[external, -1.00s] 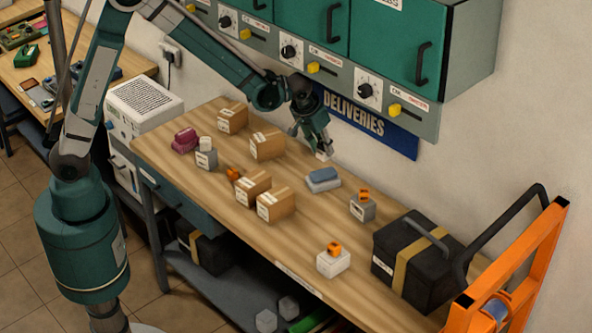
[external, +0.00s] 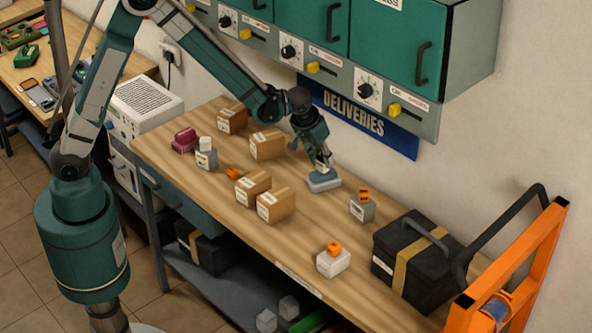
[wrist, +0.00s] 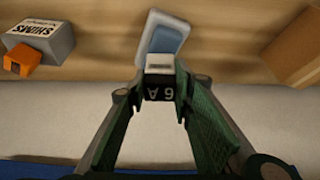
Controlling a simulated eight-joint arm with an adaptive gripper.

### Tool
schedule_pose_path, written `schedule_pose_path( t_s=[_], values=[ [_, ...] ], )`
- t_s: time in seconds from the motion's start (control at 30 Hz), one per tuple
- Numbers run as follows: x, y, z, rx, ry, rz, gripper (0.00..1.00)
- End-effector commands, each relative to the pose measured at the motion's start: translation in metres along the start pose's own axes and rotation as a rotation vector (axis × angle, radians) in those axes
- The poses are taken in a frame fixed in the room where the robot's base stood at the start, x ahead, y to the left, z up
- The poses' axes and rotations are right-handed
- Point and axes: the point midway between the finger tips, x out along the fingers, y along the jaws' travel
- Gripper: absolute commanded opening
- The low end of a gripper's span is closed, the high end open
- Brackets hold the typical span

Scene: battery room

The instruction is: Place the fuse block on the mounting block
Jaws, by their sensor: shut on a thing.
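My gripper (external: 322,165) is shut on the fuse block, a small piece with a white part and a dark face marked "6 A". The fuse block (wrist: 159,91) sits between both fingers in the wrist view. A pale grey block with a blue top (external: 324,181), seemingly the mounting block, lies on the bench just under my gripper. In the wrist view this block (wrist: 165,38) is just beyond the fuse block, slightly turned, its near edge partly hidden. I cannot tell whether the two touch.
A grey "SHIMS" block (wrist: 45,36) with an orange piece stands to one side, also in the external view (external: 362,210). Several cardboard boxes (external: 267,145) stand left of my gripper. A black case (external: 400,265) is at right. The wall with cabinets is close behind.

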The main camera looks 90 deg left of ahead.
Motion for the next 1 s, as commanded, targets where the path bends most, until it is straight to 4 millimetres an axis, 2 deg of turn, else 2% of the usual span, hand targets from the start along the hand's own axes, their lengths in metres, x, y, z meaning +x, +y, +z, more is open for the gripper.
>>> schedule_pose_path(
  t_s=[0.13,0.63,0.67,0.77,1.0],
  values=[
    [0.0072,0.0012,-0.0007,0.0,0.0,0.0,0.11],
    [0.0119,0.0013,0.001,0.0,0.0,0.0,0.11],
    [0.0115,0.0013,0.0008,0.0,0.0,0.0,0.27],
    [0.0109,0.0013,0.0006,0.0,0.0,0.0,0.39],
    [0.0108,0.0013,0.0006,0.0,0.0,0.0,0.39]
  ],
)
